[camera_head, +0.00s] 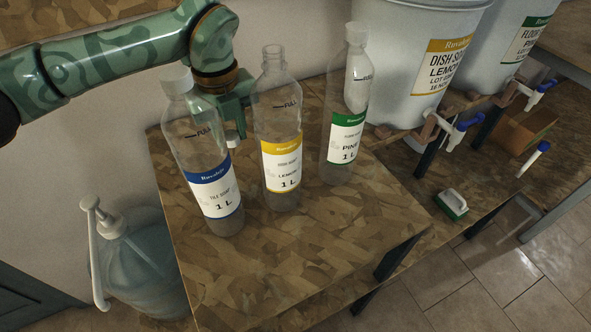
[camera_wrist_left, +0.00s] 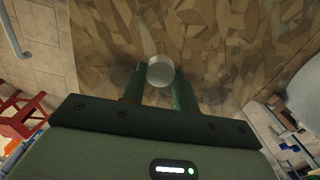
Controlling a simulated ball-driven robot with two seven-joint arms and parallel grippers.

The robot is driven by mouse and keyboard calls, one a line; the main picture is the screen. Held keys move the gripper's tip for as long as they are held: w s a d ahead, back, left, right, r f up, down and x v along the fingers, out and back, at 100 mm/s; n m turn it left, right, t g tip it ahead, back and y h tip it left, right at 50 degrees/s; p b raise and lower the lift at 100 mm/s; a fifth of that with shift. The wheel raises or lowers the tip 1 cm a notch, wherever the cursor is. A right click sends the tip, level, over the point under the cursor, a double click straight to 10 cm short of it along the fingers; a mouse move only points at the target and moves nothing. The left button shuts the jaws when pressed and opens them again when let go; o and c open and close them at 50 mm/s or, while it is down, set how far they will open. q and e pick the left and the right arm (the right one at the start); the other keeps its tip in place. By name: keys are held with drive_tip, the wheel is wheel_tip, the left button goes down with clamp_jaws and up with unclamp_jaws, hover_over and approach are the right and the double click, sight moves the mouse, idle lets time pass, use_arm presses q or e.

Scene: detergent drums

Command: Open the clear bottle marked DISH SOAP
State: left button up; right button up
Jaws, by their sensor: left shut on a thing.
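The clear bottle with the yellow lemon label (camera_head: 281,165) stands upright on the wooden table. Its neck is bare and open at the top. The small print above "LEMON" is hard to read. My left gripper (camera_head: 235,130) is behind the bottles, between the blue-label and yellow-label ones, pointing down. It is shut on a white cap (camera_head: 232,142), partly hidden by the blue-label bottle. In the left wrist view the round cap (camera_wrist_left: 160,71) sits between the two fingertips over the table. I cannot tell whether it touches the table. My right gripper is not in view.
A capped blue-label bottle (camera_head: 212,190) stands left, a capped green-label bottle (camera_head: 345,135) right. A white drum (camera_head: 405,60) labelled DISH SOAP LEMON with a blue tap stands behind right. The table's front (camera_head: 300,270) is clear.

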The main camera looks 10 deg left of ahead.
sight(242, 176)
use_arm(q)
wheel_tip(242, 176, down, 10)
drive_tip(key=b, duration=0.4)
drive_tip(key=shift+d+f, duration=0.15)
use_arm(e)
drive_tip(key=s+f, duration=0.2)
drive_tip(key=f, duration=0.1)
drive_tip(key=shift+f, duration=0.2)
